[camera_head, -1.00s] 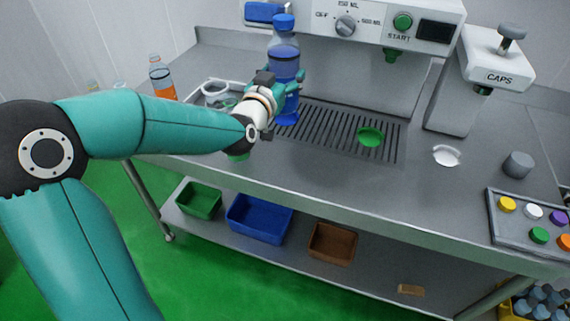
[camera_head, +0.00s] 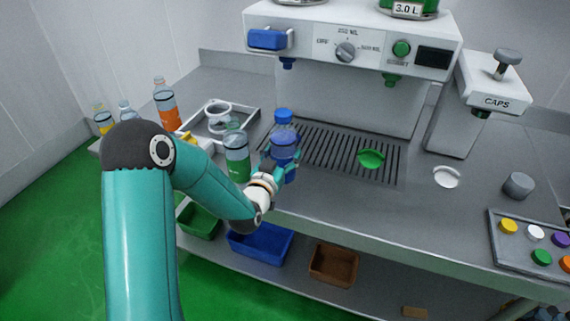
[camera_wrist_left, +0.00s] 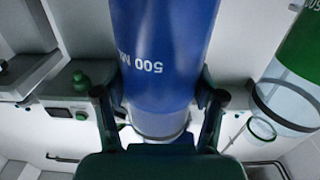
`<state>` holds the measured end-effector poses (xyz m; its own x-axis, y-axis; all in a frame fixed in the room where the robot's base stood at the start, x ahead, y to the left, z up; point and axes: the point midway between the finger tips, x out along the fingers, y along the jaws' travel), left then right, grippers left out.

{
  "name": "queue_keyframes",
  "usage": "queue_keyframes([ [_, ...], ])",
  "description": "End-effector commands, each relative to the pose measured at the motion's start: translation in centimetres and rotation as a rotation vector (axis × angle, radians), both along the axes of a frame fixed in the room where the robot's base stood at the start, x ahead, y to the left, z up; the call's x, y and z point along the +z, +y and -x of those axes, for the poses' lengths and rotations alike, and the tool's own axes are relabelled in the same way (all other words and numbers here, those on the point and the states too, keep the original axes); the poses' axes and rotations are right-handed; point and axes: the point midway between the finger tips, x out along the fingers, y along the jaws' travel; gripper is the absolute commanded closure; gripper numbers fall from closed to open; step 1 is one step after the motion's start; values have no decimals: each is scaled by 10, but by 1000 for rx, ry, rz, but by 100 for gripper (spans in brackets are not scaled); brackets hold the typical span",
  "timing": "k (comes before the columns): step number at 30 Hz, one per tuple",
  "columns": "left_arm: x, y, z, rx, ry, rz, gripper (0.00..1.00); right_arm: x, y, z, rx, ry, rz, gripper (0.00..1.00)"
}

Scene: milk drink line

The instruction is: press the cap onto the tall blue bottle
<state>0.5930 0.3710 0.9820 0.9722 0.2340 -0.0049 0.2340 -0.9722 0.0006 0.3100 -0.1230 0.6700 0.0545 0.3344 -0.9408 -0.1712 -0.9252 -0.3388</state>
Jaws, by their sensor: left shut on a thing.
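The tall blue bottle (camera_head: 284,148) stands upright over the left end of the drain grate, with a blue cap (camera_head: 284,116) at its top. My left gripper (camera_head: 280,160) is shut around the bottle's body. In the left wrist view the blue bottle (camera_wrist_left: 165,50), marked 500 ML, lies between the two fingers of the left gripper (camera_wrist_left: 160,105). Whether the cap is fully seated cannot be told. Whether the bottle's base touches the grate is unclear. My right gripper is not in view.
A bottle with green liquid (camera_head: 237,160) stands close to the left of my gripper. A grey tray (camera_head: 252,115) with a white ring is behind it. The green round piece (camera_head: 371,159) lies on the grate (camera_head: 330,150).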

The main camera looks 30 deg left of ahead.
Motion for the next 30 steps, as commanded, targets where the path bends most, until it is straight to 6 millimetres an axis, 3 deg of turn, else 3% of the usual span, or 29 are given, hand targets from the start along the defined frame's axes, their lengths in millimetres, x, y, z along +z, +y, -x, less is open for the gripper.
queue_keyframes([
  [9, 1, 1, 0, 1, -7, -3, 98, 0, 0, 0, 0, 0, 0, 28],
  [19, -34, 0, 0, 1, -4, -2, 98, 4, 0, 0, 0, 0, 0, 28],
  [29, -37, 0, 0, 0, -6, -2, 98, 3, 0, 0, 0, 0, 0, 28],
  [30, -40, 0, 0, 0, -1, 0, 29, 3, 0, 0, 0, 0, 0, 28],
])
